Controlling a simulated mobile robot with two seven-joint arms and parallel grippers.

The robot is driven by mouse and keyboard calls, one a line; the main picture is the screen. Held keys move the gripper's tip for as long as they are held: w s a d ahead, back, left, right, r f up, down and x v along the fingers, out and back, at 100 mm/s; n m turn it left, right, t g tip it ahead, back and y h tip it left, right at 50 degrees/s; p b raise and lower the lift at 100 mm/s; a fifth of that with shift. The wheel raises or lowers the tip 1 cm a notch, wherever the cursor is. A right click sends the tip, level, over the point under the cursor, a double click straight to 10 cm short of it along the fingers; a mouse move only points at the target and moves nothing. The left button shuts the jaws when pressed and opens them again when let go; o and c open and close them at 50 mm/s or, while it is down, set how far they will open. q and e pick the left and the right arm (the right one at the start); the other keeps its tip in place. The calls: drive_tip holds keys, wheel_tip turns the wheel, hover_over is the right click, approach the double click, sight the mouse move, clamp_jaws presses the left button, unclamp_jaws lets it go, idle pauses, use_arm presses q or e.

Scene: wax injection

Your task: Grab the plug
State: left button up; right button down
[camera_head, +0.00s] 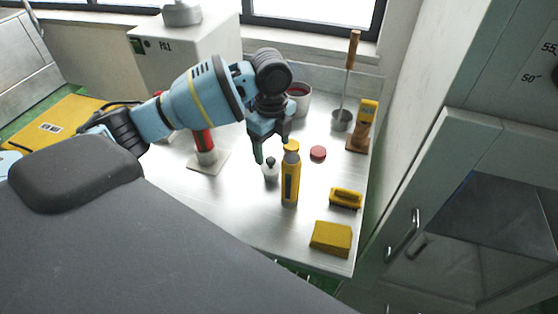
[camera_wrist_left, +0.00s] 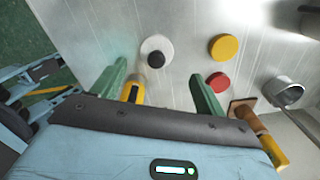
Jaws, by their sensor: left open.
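The thing that looks most like the plug is a small pale round piece with a black knob (camera_head: 271,169), standing on the metal table (camera_head: 225,200). In the left wrist view the black-knobbed piece (camera_wrist_left: 157,47) lies just beyond the gap between the fingers, nothing touching it. My left gripper (camera_head: 271,150) is open and empty, pointing down above it. Its green fingers (camera_wrist_left: 158,75) frame the wrist view from both sides. My right gripper is in neither view.
A yellow bottle (camera_head: 290,184) stands close right of the knobbed piece. A red disc (camera_head: 318,153), a yellow brush (camera_head: 345,199) and a yellow block (camera_head: 331,238) lie farther right. A ladle (camera_head: 342,121) stands behind.

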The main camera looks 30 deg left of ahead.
sight(271, 159)
use_arm(q)
drive_tip(key=shift+s+f, duration=0.2)
drive_tip(key=shift+s, duration=0.05)
drive_tip(key=shift+f, duration=1.35)
drive_tip(key=shift+a+f, duration=0.15)
drive_tip(key=shift+f, duration=2.15)
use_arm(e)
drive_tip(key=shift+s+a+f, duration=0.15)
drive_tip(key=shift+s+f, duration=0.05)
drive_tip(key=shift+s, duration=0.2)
use_arm(q)
drive_tip(key=shift+c, duration=0.2)
drive_tip(key=c, duration=1)
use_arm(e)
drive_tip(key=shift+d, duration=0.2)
use_arm(q)
drive_tip(key=shift+r, duration=0.1)
